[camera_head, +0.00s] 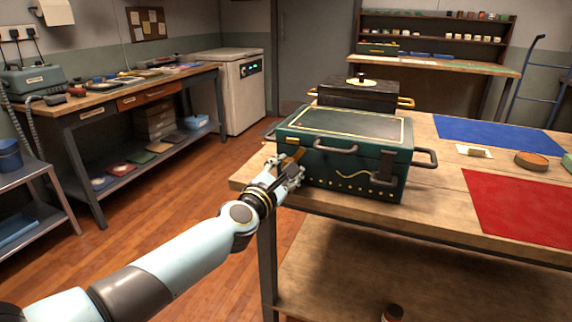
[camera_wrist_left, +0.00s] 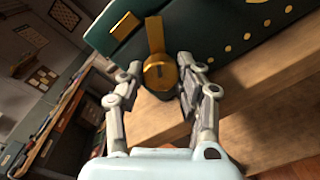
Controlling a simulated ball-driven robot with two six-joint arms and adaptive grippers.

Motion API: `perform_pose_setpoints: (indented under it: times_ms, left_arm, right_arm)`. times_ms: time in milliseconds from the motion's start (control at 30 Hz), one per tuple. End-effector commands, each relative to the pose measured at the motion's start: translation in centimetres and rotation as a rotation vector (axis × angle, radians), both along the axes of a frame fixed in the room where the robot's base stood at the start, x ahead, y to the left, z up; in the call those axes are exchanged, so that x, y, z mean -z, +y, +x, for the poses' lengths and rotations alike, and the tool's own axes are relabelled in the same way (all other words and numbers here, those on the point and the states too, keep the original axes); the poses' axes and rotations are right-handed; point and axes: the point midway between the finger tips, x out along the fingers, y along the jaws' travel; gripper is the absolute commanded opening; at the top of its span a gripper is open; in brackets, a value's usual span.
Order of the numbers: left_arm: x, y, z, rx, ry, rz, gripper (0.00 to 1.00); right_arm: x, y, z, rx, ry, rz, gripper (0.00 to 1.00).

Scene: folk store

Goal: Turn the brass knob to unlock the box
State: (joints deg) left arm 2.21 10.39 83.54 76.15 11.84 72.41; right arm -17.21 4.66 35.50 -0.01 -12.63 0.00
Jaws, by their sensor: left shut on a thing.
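The dark green box (camera_head: 345,172) stands shut near the left end of the wooden workbench, with grey handles and gold trim. The brass knob (camera_wrist_left: 160,76) is round with a dark slot and sits at the box's side; a flat brass bar (camera_wrist_left: 155,35) rises from it, partly seen in the head view (camera_head: 298,155). My left gripper (camera_head: 291,171) is at the box's left front corner. In the left wrist view its fingers (camera_wrist_left: 161,66) are on either side of the knob and closed on it. My right gripper is out of view.
A black box (camera_head: 357,96) with brass handles stands behind the green box. A blue mat (camera_head: 498,134), a red mat (camera_head: 520,205) and a round wooden object (camera_head: 531,160) lie to the right. The bench edge (camera_wrist_left: 250,88) is close below my left gripper.

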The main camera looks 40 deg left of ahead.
Motion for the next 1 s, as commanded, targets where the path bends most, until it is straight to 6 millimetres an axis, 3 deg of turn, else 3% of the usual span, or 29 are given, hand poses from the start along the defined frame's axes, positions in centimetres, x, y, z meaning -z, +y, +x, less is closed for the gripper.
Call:
perform_pose_setpoints:
  times_ms: [600, 1000]
  left_arm:
    - [-0.2, 0.0, 0.0, 0.002, 0.139, 0.568, 0.02]
    - [-0.2, -0.1, 0.0, 0.002, 0.208, 0.854, 0.02]
  right_arm:
    - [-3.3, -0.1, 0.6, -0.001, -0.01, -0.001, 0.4]
    - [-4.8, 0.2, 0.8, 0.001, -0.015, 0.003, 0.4]
